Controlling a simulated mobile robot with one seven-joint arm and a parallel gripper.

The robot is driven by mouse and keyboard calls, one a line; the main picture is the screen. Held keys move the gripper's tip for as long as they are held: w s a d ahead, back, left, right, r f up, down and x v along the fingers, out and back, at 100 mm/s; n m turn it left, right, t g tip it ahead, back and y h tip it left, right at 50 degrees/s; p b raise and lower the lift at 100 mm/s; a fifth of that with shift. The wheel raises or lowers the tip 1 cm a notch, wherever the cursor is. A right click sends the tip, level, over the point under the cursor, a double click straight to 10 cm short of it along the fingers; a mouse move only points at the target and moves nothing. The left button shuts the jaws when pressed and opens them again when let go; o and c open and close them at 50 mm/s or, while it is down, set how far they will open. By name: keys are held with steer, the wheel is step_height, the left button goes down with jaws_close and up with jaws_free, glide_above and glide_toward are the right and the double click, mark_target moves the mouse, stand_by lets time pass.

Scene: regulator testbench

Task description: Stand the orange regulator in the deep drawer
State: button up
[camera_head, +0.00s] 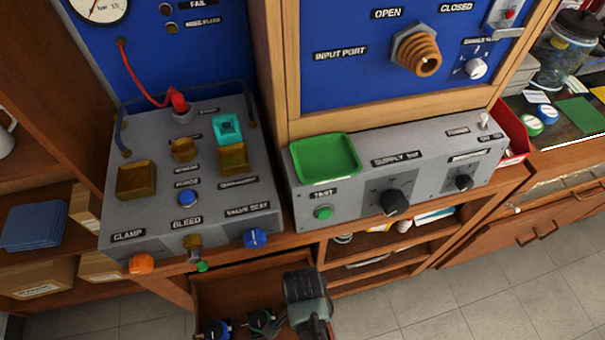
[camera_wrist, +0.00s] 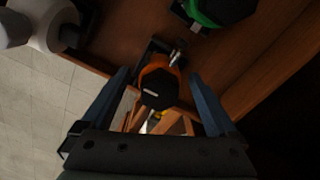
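The orange regulator (camera_wrist: 175,69) shows in the wrist view as an orange ring with a black hexagonal part. It lies between the two fingers of my gripper (camera_wrist: 158,73), which are spread, with gaps visible on both sides. I cannot tell how far below the fingertips it is. I cannot make it out in the head view, where my gripper (camera_head: 308,298) is over the open drawer (camera_head: 235,285) below the bench. A green regulator (camera_wrist: 222,8) stands near the top of the wrist view. The drawer also holds a blue regulator (camera_head: 216,328) beside the green one (camera_head: 262,321).
Above the drawer is the grey test console (camera_head: 150,215), with an orange clamp knob (camera_head: 142,264) and other knobs along its front. A green tray (camera_head: 326,157) sits on the console to the right. Shelves (camera_head: 375,262) are right of the drawer. Tiled floor (camera_head: 480,285) lies clear at the lower right.

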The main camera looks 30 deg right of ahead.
step_height(320, 180, up, 12)
steer(key=p, duration=0.2)
steer(key=shift+r, duration=0.15)
stand_by(0.4)
stand_by(0.4)
